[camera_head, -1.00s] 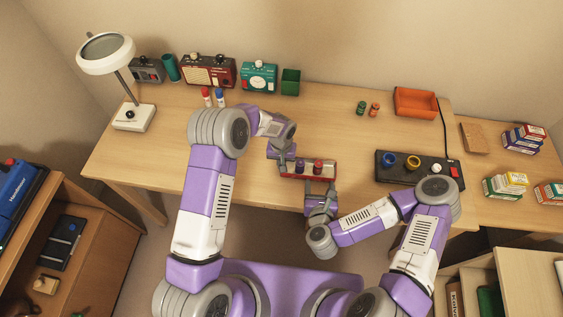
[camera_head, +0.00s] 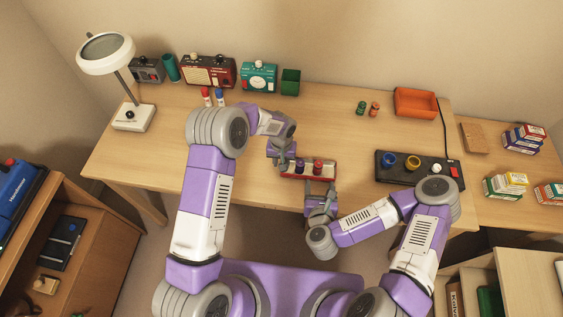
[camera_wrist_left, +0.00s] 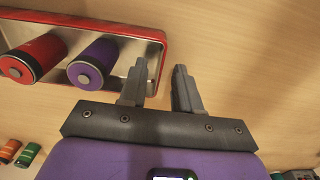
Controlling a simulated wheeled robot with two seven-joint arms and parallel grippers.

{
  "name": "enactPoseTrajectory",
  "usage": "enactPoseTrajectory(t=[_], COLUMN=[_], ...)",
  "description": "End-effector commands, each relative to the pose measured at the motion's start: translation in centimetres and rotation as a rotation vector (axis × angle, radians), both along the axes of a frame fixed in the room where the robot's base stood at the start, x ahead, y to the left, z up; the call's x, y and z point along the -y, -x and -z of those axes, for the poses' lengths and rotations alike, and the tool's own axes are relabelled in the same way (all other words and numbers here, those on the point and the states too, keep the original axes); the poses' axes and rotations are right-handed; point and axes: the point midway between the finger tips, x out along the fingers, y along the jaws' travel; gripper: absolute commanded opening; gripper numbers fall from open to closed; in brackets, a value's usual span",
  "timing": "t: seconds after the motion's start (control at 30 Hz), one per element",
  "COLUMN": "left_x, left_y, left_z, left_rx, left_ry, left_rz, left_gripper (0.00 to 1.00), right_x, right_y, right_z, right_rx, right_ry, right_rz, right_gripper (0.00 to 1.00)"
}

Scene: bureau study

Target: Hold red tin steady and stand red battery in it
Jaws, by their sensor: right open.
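The red tin (camera_head: 332,176) lies near the front edge of the desk; its red rim and pale inside also show in the left wrist view (camera_wrist_left: 130,33). The red battery (camera_head: 317,166) and a purple battery (camera_head: 300,166) stand upright in it, side by side. They also show in the left wrist view, red (camera_wrist_left: 35,58) and purple (camera_wrist_left: 92,63). My left gripper (camera_wrist_left: 158,72) is at the tin's end beside the purple battery, its fingers apart with the tin's edge near them. My right gripper (camera_head: 320,185) is open and empty, just in front of the tin.
A green battery (camera_head: 361,107) and an orange one (camera_head: 374,110) stand behind. A black panel with coloured rings (camera_head: 420,172) lies right of the tin. An orange tray (camera_head: 416,103) and a green box (camera_head: 290,82) are at the back. The desk middle is clear.

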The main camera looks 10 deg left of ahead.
Motion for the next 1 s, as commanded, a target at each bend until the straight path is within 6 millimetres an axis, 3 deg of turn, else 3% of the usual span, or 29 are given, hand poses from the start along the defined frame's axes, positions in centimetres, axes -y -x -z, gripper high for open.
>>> enactPoseTrajectory(t=[0.3, 0.5, 0.7, 1.0], left_x=[0.0, 0.0, 0.0, 0.0], left_y=[-0.1, 0.0, 0.0, 0.0], left_z=[-6.6, -9.9, -11.2, -11.2], left_rx=[0.005, 0.002, 0.0, -0.001], left_ry=[0.002, 0.001, 0.0, 0.0], left_rz=[0.0, 0.0, 0.0, 0.001], left_gripper=[0.32, 0.32, 0.32, 0.32], right_x=[0.0, 0.0, 0.0, 0.0], right_y=[0.0, 0.0, 0.0, 0.0], right_z=[0.0, 0.0, 0.0, 0.0], right_rx=[0.0, 0.0, 0.0, 0.0], right_ry=[0.0, 0.0, 0.0, 0.0], right_rz=[0.0, 0.0, 0.0, 0.0], right_gripper=[0.68, 0.68, 0.68, 0.68])
